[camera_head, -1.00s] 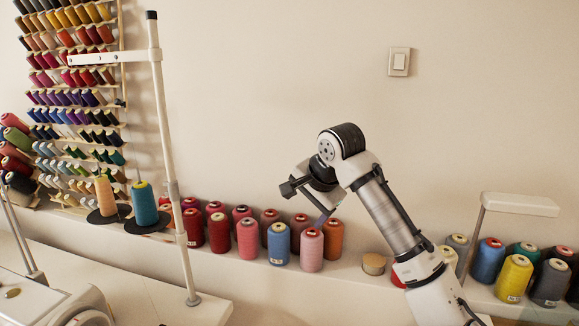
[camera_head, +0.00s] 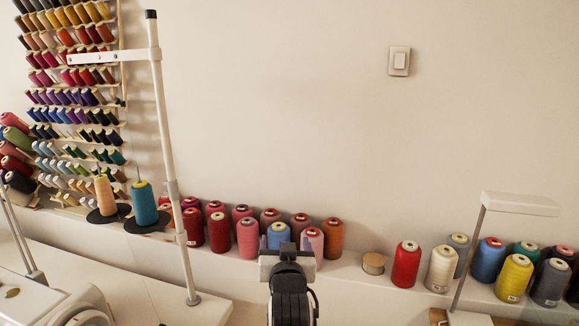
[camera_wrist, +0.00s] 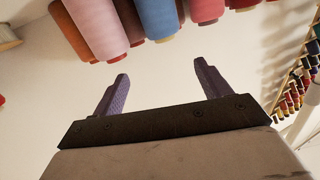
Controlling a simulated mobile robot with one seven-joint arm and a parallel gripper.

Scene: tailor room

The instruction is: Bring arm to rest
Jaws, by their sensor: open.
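My arm is low at the bottom centre of the head view, with my gripper (camera_head: 288,252) in front of the row of thread cones. In the wrist view my gripper (camera_wrist: 160,85) shows two purple fingers spread wide apart, with nothing between them. A pink cone (camera_wrist: 97,25) and a blue cone (camera_wrist: 158,18) appear beyond the fingertips, apart from them. In the head view the gripper partly covers the lower part of the blue cone (camera_head: 278,232).
Red and pink cones (camera_head: 219,232) line the ledge by the wall. A red cone (camera_head: 406,265) and a cream cone (camera_head: 441,268) stand to the right. A thread stand pole (camera_head: 170,170) rises at left, near the spool rack (camera_head: 75,100). A light switch (camera_head: 399,61) is on the wall.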

